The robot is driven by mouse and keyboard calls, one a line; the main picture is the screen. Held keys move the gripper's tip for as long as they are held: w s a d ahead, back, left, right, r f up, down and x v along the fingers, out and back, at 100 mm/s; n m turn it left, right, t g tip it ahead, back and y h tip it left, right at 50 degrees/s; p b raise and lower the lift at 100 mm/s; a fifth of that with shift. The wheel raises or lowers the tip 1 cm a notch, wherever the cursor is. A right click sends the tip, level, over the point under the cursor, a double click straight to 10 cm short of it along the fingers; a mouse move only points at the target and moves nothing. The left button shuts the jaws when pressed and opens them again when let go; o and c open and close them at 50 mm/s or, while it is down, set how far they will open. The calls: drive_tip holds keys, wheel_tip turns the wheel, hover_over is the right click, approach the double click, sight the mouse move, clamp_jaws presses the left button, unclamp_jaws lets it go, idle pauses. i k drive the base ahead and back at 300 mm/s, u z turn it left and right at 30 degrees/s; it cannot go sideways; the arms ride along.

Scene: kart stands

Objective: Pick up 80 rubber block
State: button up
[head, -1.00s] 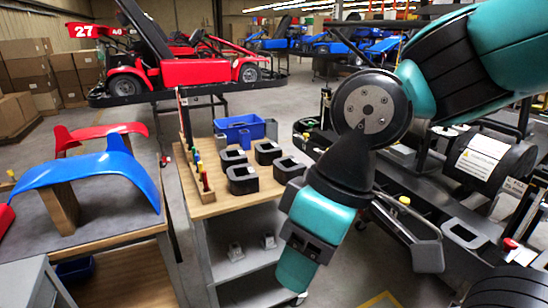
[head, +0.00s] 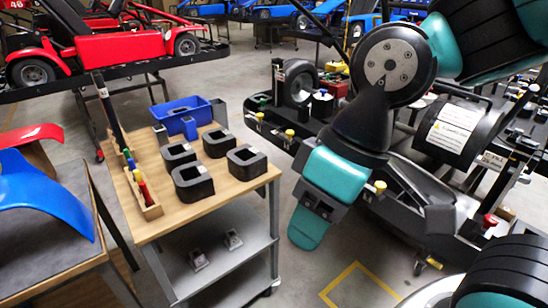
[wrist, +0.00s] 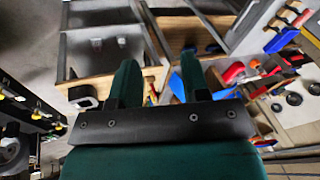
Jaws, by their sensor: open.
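Several black rubber blocks, each with a square opening, stand on the wooden top of a grey cart (head: 232,202). One is at the back left (head: 178,157), one at the back right (head: 219,142), one at the front left (head: 193,183) and one at the front right (head: 247,166). I cannot read any number on them, so I cannot tell which is 80. My gripper (head: 306,228) hangs to the right of the cart, apart from the blocks. In the wrist view its two teal fingers (wrist: 160,78) are spread with nothing between them.
A blue bin (head: 182,112) and a wooden rack (head: 145,192) of coloured-handled tools share the cart top. A bench with a blue fender (head: 40,190) stands left. A black kart chassis (head: 440,215) stands right. Floor with a yellow outline (head: 358,285) is clear between.

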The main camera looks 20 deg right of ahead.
sight(245, 163)
drive_tip(key=z, duration=0.05)
drive_tip(key=i, duration=0.95)
